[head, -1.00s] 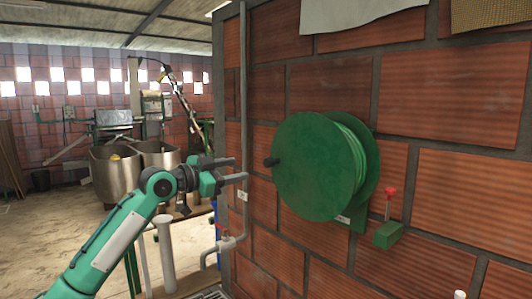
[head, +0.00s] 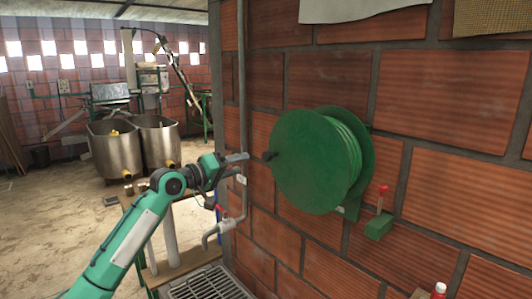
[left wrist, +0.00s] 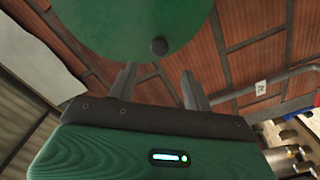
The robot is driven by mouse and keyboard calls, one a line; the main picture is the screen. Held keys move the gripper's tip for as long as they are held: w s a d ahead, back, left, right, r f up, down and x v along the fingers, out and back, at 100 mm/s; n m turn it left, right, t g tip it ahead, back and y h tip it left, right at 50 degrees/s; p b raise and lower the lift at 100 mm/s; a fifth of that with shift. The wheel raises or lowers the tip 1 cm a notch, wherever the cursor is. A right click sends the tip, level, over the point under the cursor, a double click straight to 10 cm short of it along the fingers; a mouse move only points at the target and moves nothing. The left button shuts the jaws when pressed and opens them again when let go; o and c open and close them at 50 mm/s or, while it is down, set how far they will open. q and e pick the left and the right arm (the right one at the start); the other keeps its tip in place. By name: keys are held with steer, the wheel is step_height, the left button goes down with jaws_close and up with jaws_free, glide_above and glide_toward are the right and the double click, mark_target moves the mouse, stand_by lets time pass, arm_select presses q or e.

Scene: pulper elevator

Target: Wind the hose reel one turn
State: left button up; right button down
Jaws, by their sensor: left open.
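The green hose reel (head: 308,165) is mounted on the brick wall, with green hose wound behind its front disc. Its dark crank knob (head: 269,156) sticks out near the disc's left edge. My left gripper (head: 242,167) is open and empty, just left of the knob and apart from it. In the left wrist view the reel disc (left wrist: 135,25) fills the top, and the knob (left wrist: 159,46) sits just beyond and between the two open fingers (left wrist: 158,78). My right gripper is not in view.
A green bracket with a red-topped lever (head: 380,215) is on the wall right of the reel. A vertical pipe (head: 242,90) with a red-handled valve runs down behind my left gripper. A floor grate (head: 205,285) lies below. Metal tanks (head: 117,150) stand farther back.

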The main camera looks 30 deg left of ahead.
mark_target(264, 157)
arm_select(q)
steer(key=p+x, duration=0.2)
steer(key=x, duration=0.3)
steer(key=p+x, duration=0.2)
steer(key=x, duration=0.3)
steer(key=shift+r, duration=0.25)
steer(key=shift+w+d+f, duration=0.15)
steer(key=shift+w+d, duration=0.1)
steer(key=shift+w, duration=0.3)
jaws_close()
